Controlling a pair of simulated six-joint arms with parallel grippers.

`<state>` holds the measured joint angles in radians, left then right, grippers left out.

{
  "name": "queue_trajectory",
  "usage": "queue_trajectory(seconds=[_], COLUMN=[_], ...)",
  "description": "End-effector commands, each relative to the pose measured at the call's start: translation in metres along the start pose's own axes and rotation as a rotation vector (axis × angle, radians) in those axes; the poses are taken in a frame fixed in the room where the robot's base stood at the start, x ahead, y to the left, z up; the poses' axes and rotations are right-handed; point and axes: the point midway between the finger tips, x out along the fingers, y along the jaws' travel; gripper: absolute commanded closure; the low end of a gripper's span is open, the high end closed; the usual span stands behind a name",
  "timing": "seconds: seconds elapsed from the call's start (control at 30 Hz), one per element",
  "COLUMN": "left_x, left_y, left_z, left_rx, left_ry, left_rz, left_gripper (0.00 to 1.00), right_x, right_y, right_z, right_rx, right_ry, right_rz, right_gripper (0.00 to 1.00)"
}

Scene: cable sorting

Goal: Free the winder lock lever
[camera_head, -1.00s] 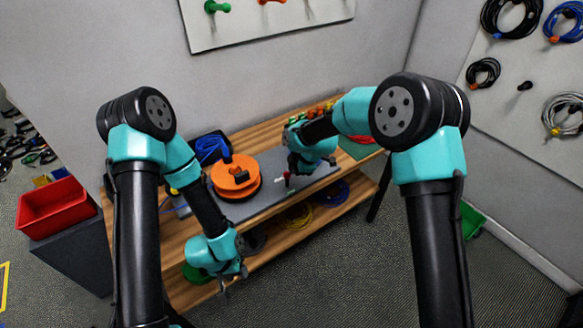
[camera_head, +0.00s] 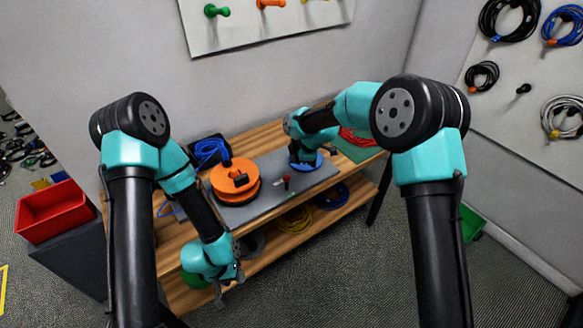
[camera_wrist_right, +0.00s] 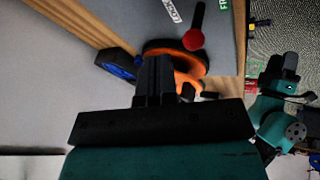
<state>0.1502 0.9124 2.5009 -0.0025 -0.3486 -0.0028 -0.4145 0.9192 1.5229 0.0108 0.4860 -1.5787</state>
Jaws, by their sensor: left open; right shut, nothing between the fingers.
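The winder is an orange reel (camera_head: 235,178) on the grey board (camera_head: 262,172) on the bench; part of it shows past my fingers in the right wrist view (camera_wrist_right: 184,57). The lock lever (camera_head: 286,183) stands right of the reel and ends in a red knob. In the right wrist view the lever (camera_wrist_right: 193,39) lies between a white LOCK label (camera_wrist_right: 172,12) and a green-lettered label (camera_wrist_right: 225,5); its exact setting is unclear. My right gripper (camera_wrist_right: 153,72) is shut and empty, apart from the lever. My left gripper (camera_head: 233,279) is open and empty at the bench front.
A blue round thing (camera_head: 310,160) lies beneath my right gripper. A dark bin with blue cable (camera_head: 208,150) stands behind the reel. Red cable (camera_head: 355,137) lies at the bench's right end. A red bin (camera_head: 50,210) stands at left. The lower shelf holds coiled cables.

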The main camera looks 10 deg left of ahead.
Motion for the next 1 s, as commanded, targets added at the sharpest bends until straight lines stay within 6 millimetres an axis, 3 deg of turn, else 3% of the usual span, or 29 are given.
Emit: queue_trajectory(seconds=[0.3,0.5,0.93,1.0], left_x=[0.000,0.000,0.000,0.000], left_y=[0.000,0.000,0.000,0.000], left_z=[0.000,0.000,0.000,0.000], left_rx=[0.000,0.000,0.000,0.000], left_ry=[0.000,0.000,0.000,-0.001], left_rz=[0.000,0.000,0.000,0.000], left_gripper=[0.57,0.57,0.57,0.64], right_x=[-0.059,-0.088,-0.099,-0.098], right_y=[0.005,0.007,0.008,0.007], right_z=[-0.003,-0.004,-0.004,-0.003], right_rx=[0.000,0.000,0.000,0.002], right_ry=[0.000,0.000,0.000,0.000], right_rz=[0.003,0.001,-0.001,-0.002], right_gripper=[1.00,1.00,1.00,1.00])
